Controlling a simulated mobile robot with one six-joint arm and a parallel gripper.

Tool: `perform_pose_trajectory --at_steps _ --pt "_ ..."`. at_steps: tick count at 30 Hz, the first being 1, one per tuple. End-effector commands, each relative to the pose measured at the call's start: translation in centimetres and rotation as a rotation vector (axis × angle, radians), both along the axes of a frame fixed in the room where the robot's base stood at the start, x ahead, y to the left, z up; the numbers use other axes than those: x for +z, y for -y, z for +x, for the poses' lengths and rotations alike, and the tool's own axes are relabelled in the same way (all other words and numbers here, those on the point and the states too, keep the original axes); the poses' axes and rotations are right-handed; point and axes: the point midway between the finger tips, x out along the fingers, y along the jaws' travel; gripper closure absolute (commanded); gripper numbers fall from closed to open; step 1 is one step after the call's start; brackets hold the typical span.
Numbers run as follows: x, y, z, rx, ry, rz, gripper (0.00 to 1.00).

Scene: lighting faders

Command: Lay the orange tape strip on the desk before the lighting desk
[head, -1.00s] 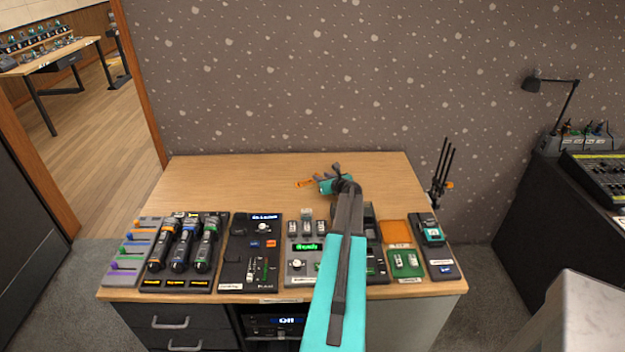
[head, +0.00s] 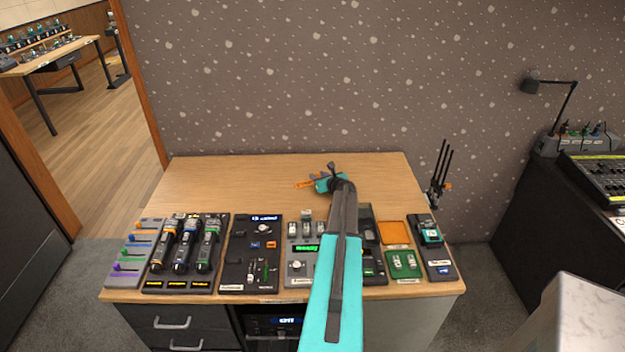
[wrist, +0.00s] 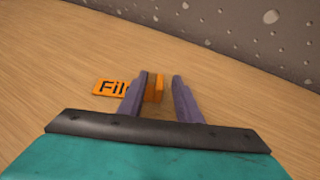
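The orange tape strip (head: 303,184) lies on the bare wooden desk top (head: 240,180), towards its back. In the wrist view the orange strip (wrist: 106,87) bears black letters that begin "Fil". My gripper (head: 315,180) is low at the strip's right end. In the wrist view my gripper (wrist: 162,75) has its two purple fingers apart. The left finger crosses in front of the strip and hides part of its lettering. A short orange end shows between the fingers, clear of the right finger. I cannot tell whether the left finger touches the strip.
Along the desk's front edge stand a grey panel with coloured faders (head: 132,254), a rack of handheld units (head: 184,254), black and grey control boxes (head: 251,254), an orange pad (head: 393,232) and a green box (head: 404,264). Antennas (head: 441,170) rise at the right. The back left is clear.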

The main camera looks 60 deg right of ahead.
Motion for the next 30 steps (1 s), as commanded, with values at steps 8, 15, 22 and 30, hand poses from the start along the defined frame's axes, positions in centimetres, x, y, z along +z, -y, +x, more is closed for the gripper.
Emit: perform_pose_trajectory --at_steps 8,15,22,30 --pt "-0.62 0.67 1.18 0.0 -0.001 0.0 0.69" --pt "-0.65 0.63 1.2 0.001 -0.001 0.0 0.69" --pt "-0.62 0.62 1.22 0.001 -0.001 0.0 0.69" --pt "-0.61 0.6 1.25 0.001 -0.001 0.0 0.99"
